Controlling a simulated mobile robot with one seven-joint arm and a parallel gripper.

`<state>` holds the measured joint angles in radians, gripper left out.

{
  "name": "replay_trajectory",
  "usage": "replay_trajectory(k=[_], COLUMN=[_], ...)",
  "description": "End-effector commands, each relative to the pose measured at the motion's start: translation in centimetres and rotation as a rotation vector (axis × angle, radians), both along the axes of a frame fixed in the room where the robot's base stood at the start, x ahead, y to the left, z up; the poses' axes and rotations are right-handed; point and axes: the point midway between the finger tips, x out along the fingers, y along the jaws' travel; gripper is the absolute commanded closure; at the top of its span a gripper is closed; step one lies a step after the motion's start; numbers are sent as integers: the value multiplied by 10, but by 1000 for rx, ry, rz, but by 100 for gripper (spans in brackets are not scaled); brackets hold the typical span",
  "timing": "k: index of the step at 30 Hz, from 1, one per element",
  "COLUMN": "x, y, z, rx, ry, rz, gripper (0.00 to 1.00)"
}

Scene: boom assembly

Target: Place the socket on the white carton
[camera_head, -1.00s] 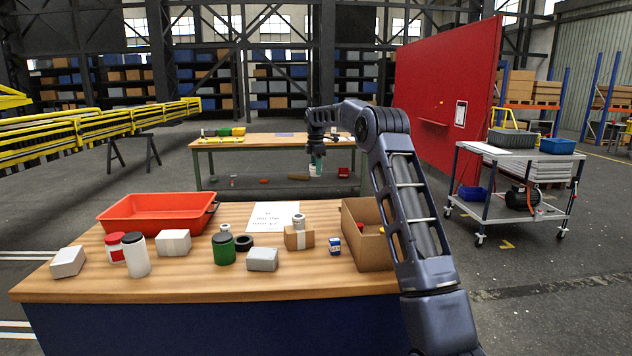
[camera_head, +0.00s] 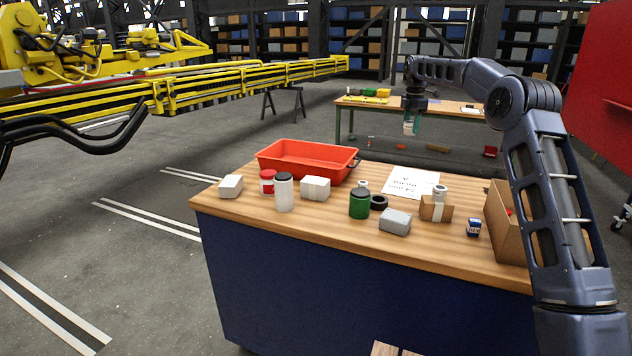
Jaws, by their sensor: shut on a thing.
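My gripper (camera_head: 410,125) hangs over the far side of the workbench, its teal fingertips pointing down. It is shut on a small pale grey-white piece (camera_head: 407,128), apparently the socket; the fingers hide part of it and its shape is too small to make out. The white carton (camera_head: 315,189) is a small box with a band across it, standing on the workbench in front of the red tray. My gripper is well above the carton, to its right and farther back. Nothing rests on the carton.
An open cardboard box (camera_head: 505,225) stands right.

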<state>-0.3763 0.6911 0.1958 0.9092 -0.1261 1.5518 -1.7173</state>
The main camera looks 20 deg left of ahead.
Motion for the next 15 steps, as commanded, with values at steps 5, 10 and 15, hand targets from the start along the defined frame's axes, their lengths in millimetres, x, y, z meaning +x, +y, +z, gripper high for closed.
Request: replay_trajectory(k=[5, 10, 15], x=[-39, -80, -126], y=[73, 134, 192], z=[11, 20, 29], rx=[3, 2, 2], ry=[-1, -2, -2], rz=[145, 279, 414], gripper=[81, 81, 81])
